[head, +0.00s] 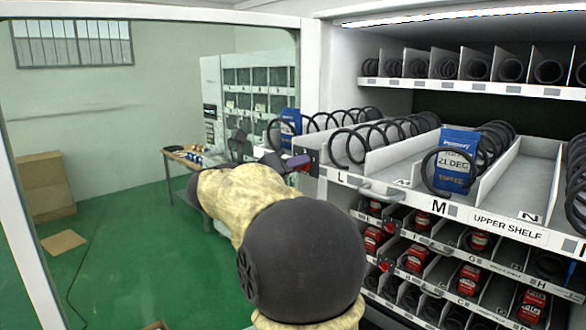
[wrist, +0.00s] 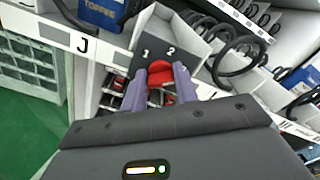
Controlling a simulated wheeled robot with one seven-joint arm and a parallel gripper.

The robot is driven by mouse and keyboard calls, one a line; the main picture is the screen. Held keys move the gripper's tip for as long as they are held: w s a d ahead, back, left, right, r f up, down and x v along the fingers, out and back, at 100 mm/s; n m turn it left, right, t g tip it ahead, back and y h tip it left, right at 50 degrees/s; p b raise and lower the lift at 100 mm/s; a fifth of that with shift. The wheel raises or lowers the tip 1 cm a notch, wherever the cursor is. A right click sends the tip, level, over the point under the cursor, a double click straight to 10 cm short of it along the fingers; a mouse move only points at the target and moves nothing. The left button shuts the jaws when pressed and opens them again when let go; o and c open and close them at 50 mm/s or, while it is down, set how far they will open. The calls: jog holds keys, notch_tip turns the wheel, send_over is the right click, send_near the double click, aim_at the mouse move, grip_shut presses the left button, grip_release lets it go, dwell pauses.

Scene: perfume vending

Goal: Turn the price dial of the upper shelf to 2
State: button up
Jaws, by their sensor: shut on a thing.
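The red price dial (wrist: 162,76) sits on a dark plate at the front of the pulled-out upper shelf. The numerals 1 and 2 show on the plate above the dial in the wrist view. My gripper (wrist: 159,82) has its purple fingers on either side of the dial, shut on it. In the head view my gripper (head: 288,161) meets the left corner of the upper shelf (head: 420,200). The dial is mostly hidden there. I cannot tell which number the dial points to.
The upper shelf carries black coils and a blue toffee pack (head: 456,160). Lower shelves hold red packs (head: 468,280). A second vending machine (head: 250,95) and a table (head: 180,157) stand behind. The green floor (head: 130,255) at left is mostly clear.

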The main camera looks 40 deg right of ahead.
jog(key=n, duration=1)
jog(key=shift+w+f, duration=0.15)
jog(key=shift+n, duration=0.3)
jog(key=o, duration=1)
jog(key=shift+c, duration=0.2)
jog(key=s+a+b, duration=0.1)
jog(key=a+b, duration=0.4)
jog(key=a, duration=1.2)
jog(key=shift+s+a+b, duration=0.2)
jog(key=shift+b, duration=0.2)
